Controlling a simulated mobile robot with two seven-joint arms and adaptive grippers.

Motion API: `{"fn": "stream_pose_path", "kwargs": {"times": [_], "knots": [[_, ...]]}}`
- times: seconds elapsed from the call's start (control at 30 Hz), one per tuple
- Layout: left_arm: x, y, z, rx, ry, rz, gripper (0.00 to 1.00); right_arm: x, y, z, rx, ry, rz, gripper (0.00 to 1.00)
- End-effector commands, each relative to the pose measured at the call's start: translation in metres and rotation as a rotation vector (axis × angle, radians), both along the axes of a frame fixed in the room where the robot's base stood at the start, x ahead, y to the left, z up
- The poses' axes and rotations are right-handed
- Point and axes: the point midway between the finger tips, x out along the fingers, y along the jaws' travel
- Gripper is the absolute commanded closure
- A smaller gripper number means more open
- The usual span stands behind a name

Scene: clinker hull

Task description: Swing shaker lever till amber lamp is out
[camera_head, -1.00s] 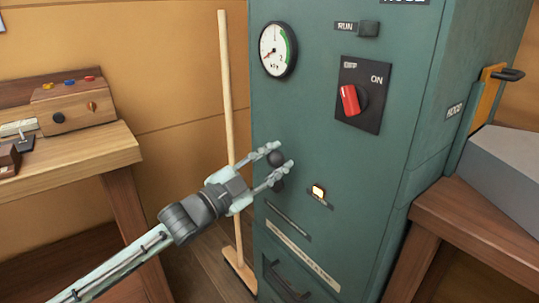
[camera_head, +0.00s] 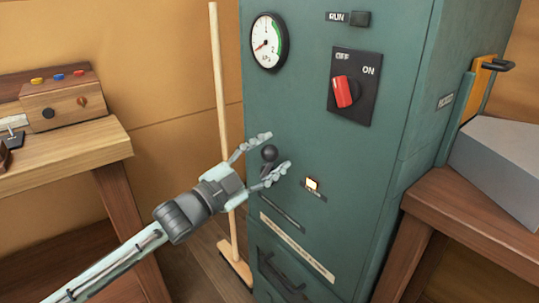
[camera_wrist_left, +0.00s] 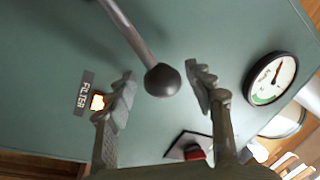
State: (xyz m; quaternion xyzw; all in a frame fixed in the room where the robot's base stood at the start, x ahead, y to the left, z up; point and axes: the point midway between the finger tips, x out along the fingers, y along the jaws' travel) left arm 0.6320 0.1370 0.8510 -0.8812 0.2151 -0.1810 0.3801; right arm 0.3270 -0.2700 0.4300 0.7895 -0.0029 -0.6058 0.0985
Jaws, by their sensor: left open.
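The shaker lever shows as a black ball knob (camera_head: 269,153) on the green cabinet (camera_head: 310,110). In the left wrist view its ball (camera_wrist_left: 162,80) and grey shaft (camera_wrist_left: 128,28) are clear. My left gripper (camera_head: 276,153) is open, with a finger on each side of the knob. In the left wrist view gaps show between the ball and both fingers (camera_wrist_left: 163,76). The amber lamp (camera_head: 312,184) is lit, to the lower right of the knob. It also glows in the left wrist view (camera_wrist_left: 97,102), beside a FILTER label. My right gripper is out of view.
A round gauge (camera_head: 268,42) and a red rotary switch (camera_head: 344,92) sit higher on the cabinet. A broom (camera_head: 222,100) leans close to the cabinet's left side. Wooden benches stand at left (camera_head: 70,150) and right (camera_head: 440,205).

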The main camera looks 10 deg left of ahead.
Motion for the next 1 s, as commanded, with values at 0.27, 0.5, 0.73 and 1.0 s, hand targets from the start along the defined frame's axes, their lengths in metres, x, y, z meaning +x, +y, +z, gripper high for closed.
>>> {"fn": "stream_pose_path", "kwargs": {"times": [0.27,0.5,0.73,1.0], "knots": [[-0.011,0.008,-0.003,0.001,0.002,0.001,0.47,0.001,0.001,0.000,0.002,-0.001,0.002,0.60],[-0.050,0.031,-0.012,0.002,0.005,0.002,0.47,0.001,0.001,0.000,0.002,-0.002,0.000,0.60],[-0.084,0.051,-0.017,0.001,0.004,-0.001,0.47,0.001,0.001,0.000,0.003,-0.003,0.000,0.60],[-0.100,0.061,-0.019,0.000,0.000,0.000,0.47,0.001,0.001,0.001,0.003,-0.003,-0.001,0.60]]}}
